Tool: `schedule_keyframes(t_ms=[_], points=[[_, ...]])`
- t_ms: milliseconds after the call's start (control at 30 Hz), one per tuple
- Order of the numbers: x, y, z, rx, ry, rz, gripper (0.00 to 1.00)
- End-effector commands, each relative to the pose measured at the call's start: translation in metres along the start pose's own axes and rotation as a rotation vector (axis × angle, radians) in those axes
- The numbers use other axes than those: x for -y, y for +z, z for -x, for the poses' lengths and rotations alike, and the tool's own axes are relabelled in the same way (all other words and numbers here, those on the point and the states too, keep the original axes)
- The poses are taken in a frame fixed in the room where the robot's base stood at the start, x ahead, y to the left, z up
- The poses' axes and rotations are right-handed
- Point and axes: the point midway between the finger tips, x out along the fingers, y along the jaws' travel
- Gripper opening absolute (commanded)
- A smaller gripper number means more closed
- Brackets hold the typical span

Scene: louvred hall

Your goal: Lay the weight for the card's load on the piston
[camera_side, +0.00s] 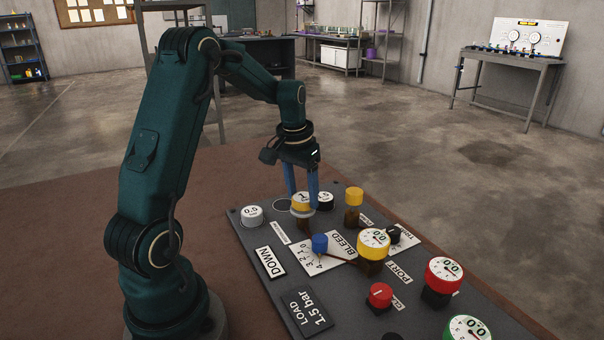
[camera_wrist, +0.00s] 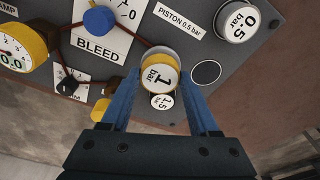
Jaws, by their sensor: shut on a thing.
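My gripper (camera_side: 303,203) is shut on the yellow-sided 1 bar weight (camera_side: 302,197), its white top readable in the wrist view (camera_wrist: 160,77). Blue fingers (camera_wrist: 163,92) stand on both sides of it. The weight is at the piston, whose pale round head (camera_side: 303,212) shows just under it; I cannot tell if they touch. The load card (camera_side: 308,308) reads LOAD 1.5 bar. A plate by the piston reads PISTON 0.5 bar (camera_wrist: 180,19). The white 0.5 bar weight (camera_side: 252,215) and the dark-sided 1.5 bar weight (camera_side: 325,200) stand on the panel.
An empty ringed spot (camera_wrist: 207,73) lies between the 0.5 and 1.5 bar weights. A blue bleed knob (camera_side: 320,243), a yellow-capped post (camera_side: 354,205), a yellow gauge (camera_side: 373,242), a red gauge (camera_side: 444,271) and a red knob (camera_side: 380,295) rise from the panel nearby.

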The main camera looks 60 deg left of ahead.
Motion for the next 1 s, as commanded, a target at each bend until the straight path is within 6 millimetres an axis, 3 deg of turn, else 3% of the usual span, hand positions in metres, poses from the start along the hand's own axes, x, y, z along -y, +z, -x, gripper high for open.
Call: schedule_keyframes(t_ms=[400,433,500,833,1000], points=[[0.0,0.001,-0.006,-0.002,0.0,0.001,0.0],[0.0,0.001,-0.007,-0.001,0.0,0.0,0.65],[0.0,0.001,-0.007,-0.001,0.0,0.0,0.91],[0.0,0.001,-0.005,-0.002,0.0,0.0,0.91],[0.001,-0.001,0.01,-0.007,-0.001,0.0,0.91]])
